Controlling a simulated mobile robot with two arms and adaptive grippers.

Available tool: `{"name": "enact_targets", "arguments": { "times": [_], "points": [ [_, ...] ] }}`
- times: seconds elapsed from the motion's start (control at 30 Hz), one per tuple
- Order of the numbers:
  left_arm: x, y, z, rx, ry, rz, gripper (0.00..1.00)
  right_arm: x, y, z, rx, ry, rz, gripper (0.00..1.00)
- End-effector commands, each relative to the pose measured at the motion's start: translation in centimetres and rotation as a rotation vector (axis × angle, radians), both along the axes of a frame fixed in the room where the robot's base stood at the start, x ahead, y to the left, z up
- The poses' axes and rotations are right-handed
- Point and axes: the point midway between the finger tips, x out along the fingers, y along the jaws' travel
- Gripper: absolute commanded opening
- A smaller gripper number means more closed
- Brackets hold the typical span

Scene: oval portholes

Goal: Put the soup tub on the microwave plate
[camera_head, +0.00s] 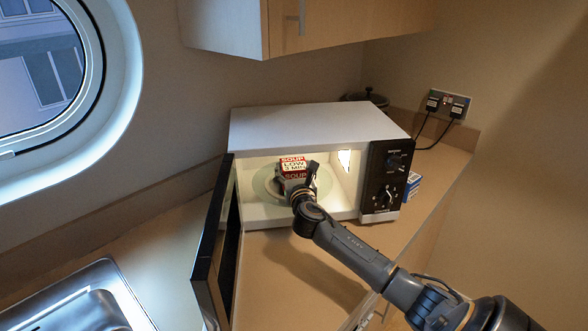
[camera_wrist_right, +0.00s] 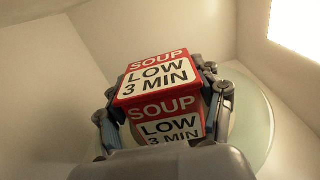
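The soup tub (camera_head: 292,163) is red and white with "SOUP LOW 3 MIN" on its lid and side. It is inside the open microwave (camera_head: 310,124), over the round pale green glass plate (camera_head: 263,184). My right gripper (camera_head: 299,178) reaches in through the front opening. In the right wrist view its fingers lie along both sides of the soup tub (camera_wrist_right: 158,86), closed around it. The plate (camera_wrist_right: 262,130) shows behind and to the right of the tub. The tub's base is hidden, so I cannot tell whether it touches the plate. My left gripper is not in view.
A sink (camera_head: 85,300) is at lower left. Cupboards (camera_head: 300,25) hang above.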

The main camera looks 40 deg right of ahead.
Motion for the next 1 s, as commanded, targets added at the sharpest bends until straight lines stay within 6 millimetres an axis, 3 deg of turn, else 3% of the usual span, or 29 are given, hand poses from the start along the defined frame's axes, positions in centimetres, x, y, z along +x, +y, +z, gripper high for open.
{"name": "enact_targets", "arguments": {
  "times": [0.03, 0.07, 0.53, 1.0],
  "points": [
    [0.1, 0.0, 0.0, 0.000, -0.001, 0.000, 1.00, 0.0, 0.0, 0.0, 0.001, 0.001, 0.000, 0.82],
    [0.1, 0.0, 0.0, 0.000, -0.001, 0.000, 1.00, 0.0, 0.0, 0.0, 0.001, 0.001, 0.000, 0.88],
    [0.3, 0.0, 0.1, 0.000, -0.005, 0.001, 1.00, -0.5, 0.3, 0.2, 0.001, 0.001, 0.001, 0.88],
    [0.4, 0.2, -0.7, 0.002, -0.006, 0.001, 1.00, -8.1, 5.3, 0.1, 0.000, 0.002, 0.002, 0.88]
  ]
}}
